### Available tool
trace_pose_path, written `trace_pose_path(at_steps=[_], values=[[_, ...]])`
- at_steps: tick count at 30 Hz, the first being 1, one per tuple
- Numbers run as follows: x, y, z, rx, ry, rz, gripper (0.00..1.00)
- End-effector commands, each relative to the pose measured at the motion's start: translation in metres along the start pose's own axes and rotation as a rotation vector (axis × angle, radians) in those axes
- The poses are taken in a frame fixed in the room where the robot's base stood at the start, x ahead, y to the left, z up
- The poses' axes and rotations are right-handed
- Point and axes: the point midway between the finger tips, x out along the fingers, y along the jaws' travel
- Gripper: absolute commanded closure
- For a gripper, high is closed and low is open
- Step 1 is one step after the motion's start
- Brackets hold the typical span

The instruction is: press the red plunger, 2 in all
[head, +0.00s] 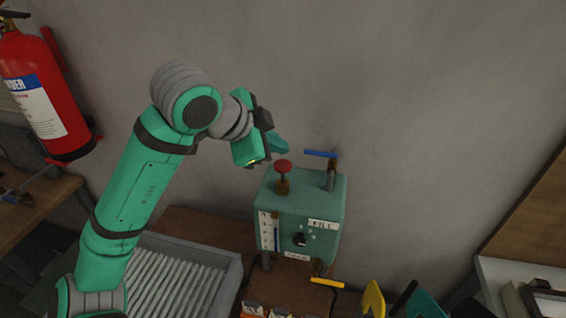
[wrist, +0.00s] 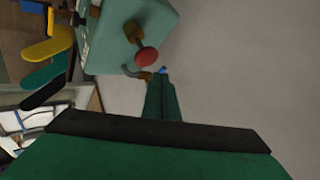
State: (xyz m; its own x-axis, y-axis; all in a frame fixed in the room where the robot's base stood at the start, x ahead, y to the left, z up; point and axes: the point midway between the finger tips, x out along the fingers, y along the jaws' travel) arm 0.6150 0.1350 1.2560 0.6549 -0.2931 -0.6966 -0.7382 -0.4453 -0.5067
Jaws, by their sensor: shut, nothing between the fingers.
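The red plunger (head: 283,165) is a round red knob on a brown stem, standing upright on top of a green box (head: 325,205). It shows in the wrist view as a red knob (wrist: 147,56), with the green box (wrist: 155,18) behind it. My gripper (head: 281,147) is in the air just above and slightly left of the plunger, apart from it in the head view. In the wrist view its fingers (wrist: 162,84) are together and empty, pointing just beside the knob.
A blue-handled lever (head: 320,154) stands on the box's right side, close to the plunger. A yellow-handled lever (head: 327,283) sticks out low in front. A grey roller tray (head: 180,280) lies left of the box. A fire extinguisher (head: 40,85) hangs on the wall.

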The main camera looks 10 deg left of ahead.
Motion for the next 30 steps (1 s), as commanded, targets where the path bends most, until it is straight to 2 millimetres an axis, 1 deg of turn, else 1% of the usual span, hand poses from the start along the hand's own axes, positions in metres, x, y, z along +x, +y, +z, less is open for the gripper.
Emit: trace_pose_path(at_steps=[3, 8, 30], values=[[0.0055, 0.0041, 0.0026, 0.001, 0.001, 0.001, 1.00], [0.0079, 0.0058, 0.0036, 0.003, 0.001, 0.002, 1.00], [0.0059, 0.0046, 0.0072, -0.002, -0.002, -0.002, 1.00]])
